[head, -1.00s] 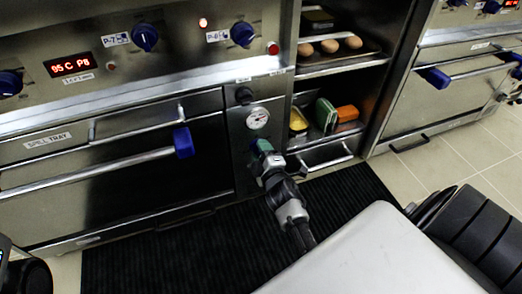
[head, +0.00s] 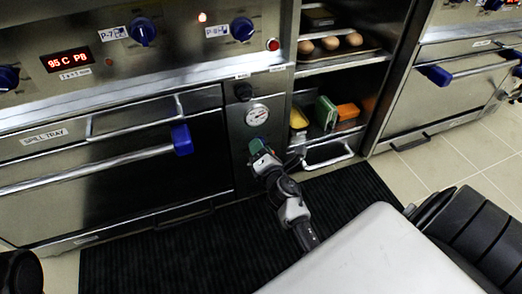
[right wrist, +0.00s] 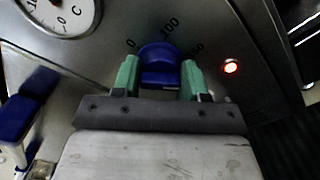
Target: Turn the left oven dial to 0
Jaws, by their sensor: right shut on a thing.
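The blue dial (right wrist: 160,65) is on the steel panel below a round gauge, with the marks 0, 100 and 50 around it. My right gripper (right wrist: 159,78) has its green fingers on both sides of the dial and is shut on it. I cannot make out which mark the dial points to. In the head view my right gripper (head: 257,146) reaches the panel just below the gauge (head: 257,115) and hides the dial.
A red light (right wrist: 231,66) glows right of the dial. The left oven's door handle (head: 90,170) ends in a blue cap (head: 181,139) left of my gripper. An open shelf (head: 340,60) with eggs and boxes is to the right. A black mat (head: 160,250) covers the floor.

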